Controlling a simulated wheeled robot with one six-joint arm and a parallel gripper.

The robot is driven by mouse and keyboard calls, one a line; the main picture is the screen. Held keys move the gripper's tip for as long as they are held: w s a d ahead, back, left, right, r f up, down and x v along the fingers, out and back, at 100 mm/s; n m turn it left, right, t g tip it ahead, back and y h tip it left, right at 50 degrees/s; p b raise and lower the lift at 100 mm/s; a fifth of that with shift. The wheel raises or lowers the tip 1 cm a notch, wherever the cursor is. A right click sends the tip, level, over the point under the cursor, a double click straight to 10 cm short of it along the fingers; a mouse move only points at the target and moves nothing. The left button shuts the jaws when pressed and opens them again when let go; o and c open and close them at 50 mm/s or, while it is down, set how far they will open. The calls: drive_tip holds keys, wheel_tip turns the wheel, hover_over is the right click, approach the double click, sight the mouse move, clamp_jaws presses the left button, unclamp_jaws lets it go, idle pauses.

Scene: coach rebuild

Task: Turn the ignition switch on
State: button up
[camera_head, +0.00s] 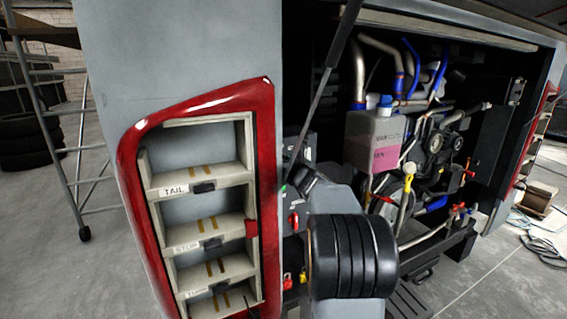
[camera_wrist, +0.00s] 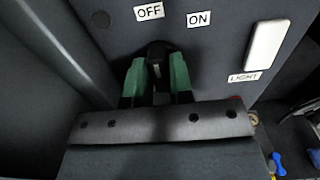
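The ignition switch (camera_wrist: 158,50) is a small black knob on a dark grey panel in the wrist view. An OFF label (camera_wrist: 149,12) is at its upper left and an ON label (camera_wrist: 199,18) at its upper right. My gripper (camera_wrist: 158,68) has its two green fingertips on either side of the knob, with a narrow gap between them. I cannot tell whether both fingers press on it. The fingers and gripper body hide the panel below. In the head view my arm blocks the switch.
A white switch (camera_wrist: 267,45) marked LIGHT (camera_wrist: 244,77) is right of the ignition switch. The open engine bay, with a pink-filled tank (camera_head: 374,140), is to the right.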

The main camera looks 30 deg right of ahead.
clamp_jaws()
drive_tip(key=m+p, duration=0.3)
drive_tip(key=m, duration=0.2)
drive_tip(key=shift+m+p, duration=0.3)
drive_tip(key=shift+m, duration=0.1)
